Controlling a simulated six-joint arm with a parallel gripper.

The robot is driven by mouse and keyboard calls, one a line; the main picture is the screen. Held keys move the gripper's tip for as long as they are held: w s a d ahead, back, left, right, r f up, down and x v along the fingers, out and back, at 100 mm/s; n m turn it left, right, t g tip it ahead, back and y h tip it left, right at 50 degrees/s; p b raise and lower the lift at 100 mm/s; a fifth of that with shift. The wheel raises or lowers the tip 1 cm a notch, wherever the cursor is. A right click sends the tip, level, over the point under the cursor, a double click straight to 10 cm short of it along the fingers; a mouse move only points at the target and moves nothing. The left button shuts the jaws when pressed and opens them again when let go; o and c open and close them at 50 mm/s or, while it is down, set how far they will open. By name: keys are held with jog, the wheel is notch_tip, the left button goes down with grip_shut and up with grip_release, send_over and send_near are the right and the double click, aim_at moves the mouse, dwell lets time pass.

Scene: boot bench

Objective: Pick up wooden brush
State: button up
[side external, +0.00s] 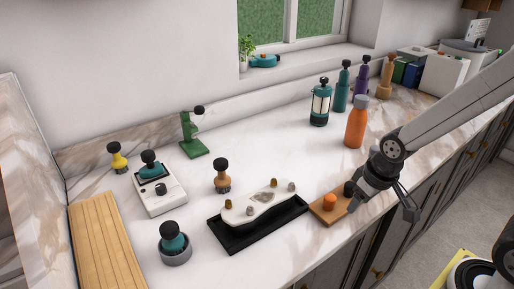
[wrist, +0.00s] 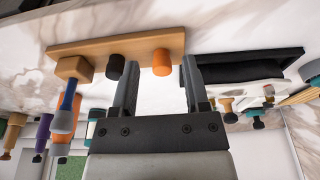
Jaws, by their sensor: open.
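My gripper (side external: 385,200) is open and empty, low by the counter's front edge at the right end of a small wooden board (side external: 325,215). The wrist view looks upside down, with the open fingers (wrist: 160,80) pointing toward the same board (wrist: 140,44). On the board are an orange cylinder (wrist: 162,62), a black cylinder (wrist: 115,67) and a light wooden block (wrist: 75,69). The block may be the wooden brush; I cannot tell for sure. A blue piece (wrist: 67,96) shows beside it. In the side view my gripper seems to hide the block.
A black tray (side external: 235,240) with a pale slab (side external: 255,205) lies left of the board. An orange bottle (side external: 356,125) stands behind my gripper, with several other bottles further back. A brown black-topped piece (side external: 222,180) stands behind the tray.

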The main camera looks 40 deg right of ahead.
jog(key=o, duration=0.6)
jog(key=shift+c, duration=0.2)
jog(key=shift+t, duration=0.4)
jog(key=w+a+r, duration=0.1)
jog(key=w+a, duration=0.1)
jog(key=w, duration=0.3)
jog(key=w+a, duration=0.2)
jog(key=w, duration=0.4)
jog(key=w+a+r, duration=0.1)
jog(key=w+a, duration=0.1)
jog(key=w, duration=0.3)
jog(key=shift+w+a+r, duration=0.15)
jog(key=shift+r, duration=0.2)
jog(key=t, duration=0.1)
send_near(222, 161)
jog(key=x, duration=0.5)
jog(key=shift+w+f, duration=0.1)
jog(key=shift+f, duration=0.1)
jog(key=shift+x, duration=1.3)
jog(key=shift+f, duration=0.1)
